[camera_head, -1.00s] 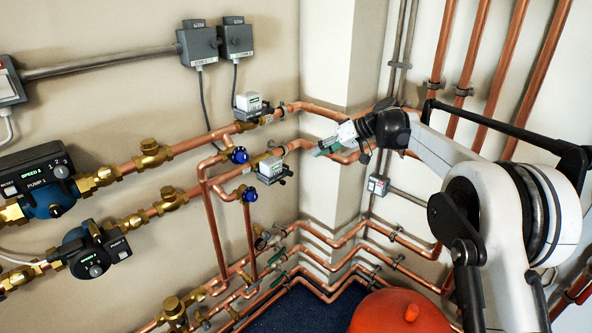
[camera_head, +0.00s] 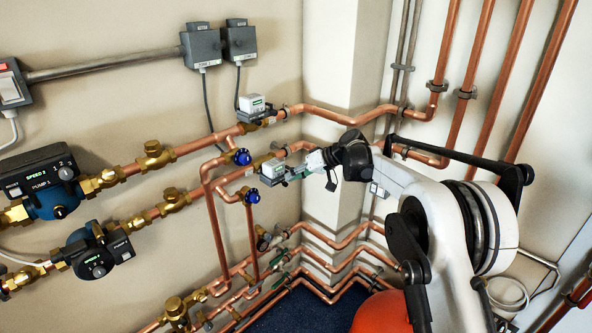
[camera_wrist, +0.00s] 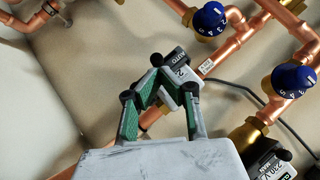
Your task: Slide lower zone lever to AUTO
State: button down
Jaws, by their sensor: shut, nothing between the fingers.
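The lower zone valve is a grey-white box (camera_head: 272,170) on the lower of two copper pipes near the corner. My gripper (camera_head: 292,175) reaches in from the right, close beside this box. In the wrist view my gripper (camera_wrist: 158,76) has its green-padded fingers drawn together and empty at the near end of the casing. A small black round part sits at the fingertips; I cannot tell if it is the lever, nor whether they touch.
The upper zone valve (camera_head: 254,106) stands above on the other pipe. Blue knobs (camera_head: 242,157) and (camera_head: 251,196) sit left of the lower valve. Pumps (camera_head: 45,183) are far left. A red-orange vessel (camera_head: 380,314) stands below my arm.

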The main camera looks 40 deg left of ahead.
jog(key=shift+s, duration=0.1)
dwell(0.3)
jog(key=s+b, duration=0.1)
jog(key=s, duration=0.1)
jog(key=shift+s+a+f, duration=0.1)
jog(key=shift+s+a, duration=0.05)
jog(key=shift+s, duration=0.25)
jog(key=w+a+r+v, duration=0.1)
jog(key=a+v, duration=0.1)
jog(key=v, duration=1.1)
jog(key=shift+w+r, duration=0.25)
jog(key=shift+r, duration=0.1)
jog(key=shift+d, duration=0.15)
